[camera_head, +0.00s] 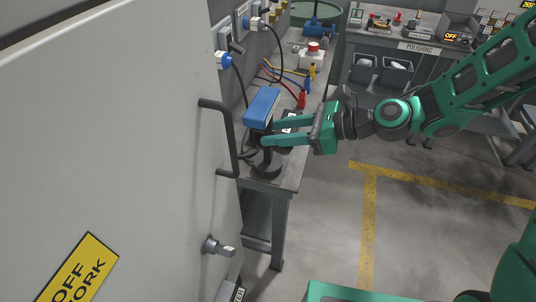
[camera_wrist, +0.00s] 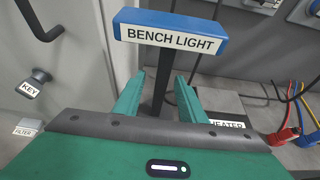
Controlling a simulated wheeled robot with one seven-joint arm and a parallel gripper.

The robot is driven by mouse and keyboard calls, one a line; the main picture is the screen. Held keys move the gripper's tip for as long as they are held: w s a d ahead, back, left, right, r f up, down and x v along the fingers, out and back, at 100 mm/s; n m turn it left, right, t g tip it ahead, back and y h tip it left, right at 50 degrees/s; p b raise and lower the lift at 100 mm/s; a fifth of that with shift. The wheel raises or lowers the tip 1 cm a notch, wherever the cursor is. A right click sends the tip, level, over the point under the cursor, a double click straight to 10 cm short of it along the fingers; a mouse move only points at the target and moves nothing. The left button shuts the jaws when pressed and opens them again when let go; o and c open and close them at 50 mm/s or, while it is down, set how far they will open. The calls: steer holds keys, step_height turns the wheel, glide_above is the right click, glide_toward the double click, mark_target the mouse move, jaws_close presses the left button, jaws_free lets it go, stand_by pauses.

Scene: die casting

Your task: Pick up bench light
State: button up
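The bench light (camera_head: 262,104) stands upright at the near end of the workbench (camera_head: 289,174). It has a blue rectangular head, a dark stem and a round black base. In the wrist view its head, lettered BENCH LIGHT (camera_wrist: 170,36), faces my gripper (camera_wrist: 160,82). My gripper's two green fingers are spread on either side of the dark stem, below the head, with gaps visible on both sides. In the head view my gripper (camera_head: 270,133) reaches in from the right at stem height. Part of the stem is hidden behind the fingers.
A grey cabinet door (camera_head: 130,150) with a black handle (camera_head: 222,135) stands close on the left. Red, blue and yellow cable connectors (camera_head: 302,97) lie farther back on the bench. A HEATER label (camera_wrist: 226,124) is right of the fingers. The floor right of the bench is clear.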

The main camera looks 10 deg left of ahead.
steer(key=shift+w+x, duration=0.2)
steer(key=shift+x, duration=3.2)
steer(key=shift+f, duration=0.1)
jaws_close()
